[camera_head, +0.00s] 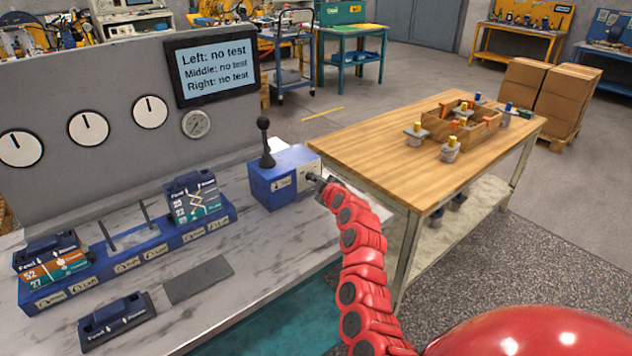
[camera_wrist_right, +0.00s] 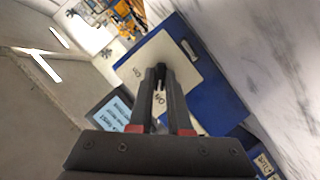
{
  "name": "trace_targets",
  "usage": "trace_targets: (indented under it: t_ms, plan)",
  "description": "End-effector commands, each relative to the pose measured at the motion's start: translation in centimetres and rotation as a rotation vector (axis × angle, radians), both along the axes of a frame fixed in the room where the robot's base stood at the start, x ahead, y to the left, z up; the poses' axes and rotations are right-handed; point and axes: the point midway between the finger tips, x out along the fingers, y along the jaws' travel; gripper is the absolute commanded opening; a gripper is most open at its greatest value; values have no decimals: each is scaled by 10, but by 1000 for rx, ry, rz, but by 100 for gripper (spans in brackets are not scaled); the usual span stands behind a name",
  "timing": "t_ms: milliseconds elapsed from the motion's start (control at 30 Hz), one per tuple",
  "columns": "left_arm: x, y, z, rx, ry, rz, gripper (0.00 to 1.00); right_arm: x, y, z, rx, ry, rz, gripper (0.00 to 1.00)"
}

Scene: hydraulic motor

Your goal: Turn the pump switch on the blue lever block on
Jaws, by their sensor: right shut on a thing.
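The blue lever block (camera_head: 272,190) stands at the right end of the marble bench, with a black ball-topped lever (camera_head: 265,140) upright on top. My right gripper (camera_head: 320,184) is at the block's right end face. In the right wrist view, the block (camera_wrist_right: 212,85) carries a cream plate (camera_wrist_right: 187,66) with two small labels that seem to read On and Off. My right gripper (camera_wrist_right: 160,88) is shut on the small dark pump switch (camera_wrist_right: 160,71) on this plate. The fingers partly hide the switch, so its exact setting is unclear. My left gripper is out of view.
A blue rack (camera_head: 150,250) with labelled motor blocks lies left along the bench, before a grey panel with dials and a screen (camera_head: 213,70) reading "no test" three times. A wooden table (camera_head: 370,150) with parts stands close on the right.

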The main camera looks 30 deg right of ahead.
Motion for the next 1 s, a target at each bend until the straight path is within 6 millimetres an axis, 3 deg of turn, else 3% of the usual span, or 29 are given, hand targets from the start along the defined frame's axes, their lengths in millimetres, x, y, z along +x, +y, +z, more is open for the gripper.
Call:
trace_targets:
  t_ms: [267,700,1000]
  plan:
    - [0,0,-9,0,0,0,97,0,0,-2,12,-1,-1,0]
    - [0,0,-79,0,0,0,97,1,-1,-4,247,18,1,0]
    - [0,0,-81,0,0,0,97,0,-5,5,539,42,0,0]
